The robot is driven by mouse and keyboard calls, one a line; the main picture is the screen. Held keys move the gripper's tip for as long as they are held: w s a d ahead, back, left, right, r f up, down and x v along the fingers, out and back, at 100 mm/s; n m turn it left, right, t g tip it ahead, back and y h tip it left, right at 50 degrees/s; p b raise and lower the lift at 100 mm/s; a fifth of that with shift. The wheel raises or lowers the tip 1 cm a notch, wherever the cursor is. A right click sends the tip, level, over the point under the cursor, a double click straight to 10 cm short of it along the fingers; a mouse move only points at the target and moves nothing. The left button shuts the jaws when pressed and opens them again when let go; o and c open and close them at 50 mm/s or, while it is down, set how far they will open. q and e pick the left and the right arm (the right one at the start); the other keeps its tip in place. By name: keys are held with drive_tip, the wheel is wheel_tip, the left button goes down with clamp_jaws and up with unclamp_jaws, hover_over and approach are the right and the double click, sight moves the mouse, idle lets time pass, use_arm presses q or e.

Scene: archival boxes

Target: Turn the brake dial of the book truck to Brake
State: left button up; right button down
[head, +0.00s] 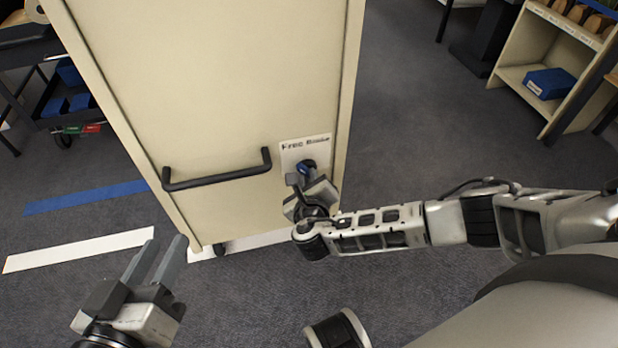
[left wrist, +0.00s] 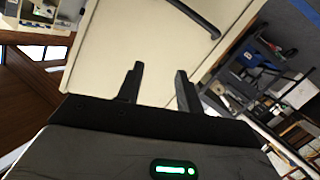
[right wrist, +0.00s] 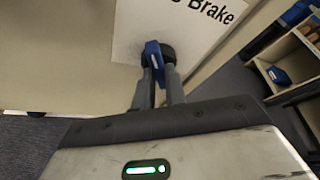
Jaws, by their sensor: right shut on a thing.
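The book truck (head: 215,85) is a tall cream cabinet with a black bar handle (head: 218,180). Its brake dial (head: 308,166) is dark with a blue pointer, on a white label plate (head: 300,148) reading Free and Brake. The dial also shows in the right wrist view (right wrist: 153,52). My right gripper (head: 303,181) is shut on the dial's blue pointer, its fingers covering part of it. In the right wrist view the pointer stands roughly upright between the fingers. My left gripper (head: 160,262) is open and empty, in front of the truck's lower left, apart from the handle.
A blue floor stripe (head: 85,197) and a white floor stripe (head: 80,249) lie left of the truck. A dark cart with blue bins (head: 65,105) stands at the left. A cream shelf (head: 560,60) with a blue box (head: 549,83) stands at the far right. Carpet between is clear.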

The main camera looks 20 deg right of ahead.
use_arm(q)
drive_tip(key=shift+r, duration=0.2)
use_arm(e)
drive_tip(key=shift+r, duration=0.1)
use_arm(q)
drive_tip(key=shift+d+f+b, duration=0.15)
drive_tip(key=shift+f+b, duration=0.05)
drive_tip(key=shift+b, duration=0.45)
use_arm(e)
drive_tip(key=shift+s+d+m+t+y, duration=0.1)
drive_tip(key=shift+d+m+t+y, duration=0.15)
drive_tip(key=shift+m+y, duration=1.05)
drive_tip(key=shift+w+d+m+t+y, duration=0.15)
drive_tip(key=shift+m+y, duration=0.7)
drive_tip(key=shift+m, duration=0.9)
drive_tip(key=shift+s+d+m+t+y, duration=0.2)
drive_tip(key=shift+d+m+y, duration=0.1)
drive_tip(key=shift+m+y, duration=1)
use_arm(q)
drive_tip(key=shift+w+r, duration=0.1)
drive_tip(key=shift+r, duration=0.3)
use_arm(e)
drive_tip(key=shift+m+h, duration=0.25)
drive_tip(key=shift+m, duration=0.2)
drive_tip(key=c, duration=1.4)
unclamp_jaws()
drive_tip(key=shift+c, duration=0.2)
use_arm(q)
drive_tip(key=shift+f, duration=0.25)
